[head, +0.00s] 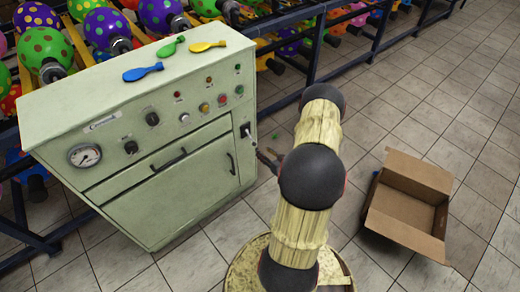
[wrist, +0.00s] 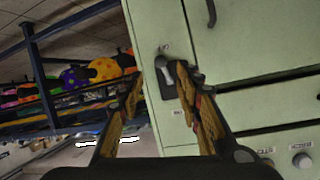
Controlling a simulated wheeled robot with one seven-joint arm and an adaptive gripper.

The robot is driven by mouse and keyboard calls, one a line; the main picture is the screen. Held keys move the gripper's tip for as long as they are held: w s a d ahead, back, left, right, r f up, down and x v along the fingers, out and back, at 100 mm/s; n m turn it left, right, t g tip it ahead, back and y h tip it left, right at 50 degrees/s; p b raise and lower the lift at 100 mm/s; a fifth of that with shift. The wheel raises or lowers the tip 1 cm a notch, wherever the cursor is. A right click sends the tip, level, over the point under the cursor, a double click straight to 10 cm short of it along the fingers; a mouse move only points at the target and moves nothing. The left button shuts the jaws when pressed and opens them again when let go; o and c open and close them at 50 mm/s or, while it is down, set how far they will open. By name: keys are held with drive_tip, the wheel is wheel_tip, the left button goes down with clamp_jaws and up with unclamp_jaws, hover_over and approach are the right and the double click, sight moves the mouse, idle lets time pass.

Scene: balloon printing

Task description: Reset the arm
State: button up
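My arm (head: 320,130) rises from the bottom middle of the head view and bends over toward the side of the pale green machine (head: 140,100). My gripper (head: 268,158) is beside the machine's right side, partly hidden behind the arm. In the wrist view my gripper (wrist: 159,78) is open, with its two yellowish fingers apart and nothing held between them. A dark switch handle (wrist: 165,76) on the machine's panel shows between the fingertips; whether they touch it I cannot tell. The switch also shows in the head view (head: 246,131).
Blue (head: 143,72), green (head: 171,46) and yellow (head: 208,46) flat balloons lie on the machine's top. An open cardboard box (head: 405,205) stands on the tiled floor at right. Racks of dotted balloons (head: 160,14) line the back. Floor at far right is clear.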

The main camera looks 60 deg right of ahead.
drive_tip(key=shift+v, duration=0.8)
drive_tip(key=shift+f, duration=0.1)
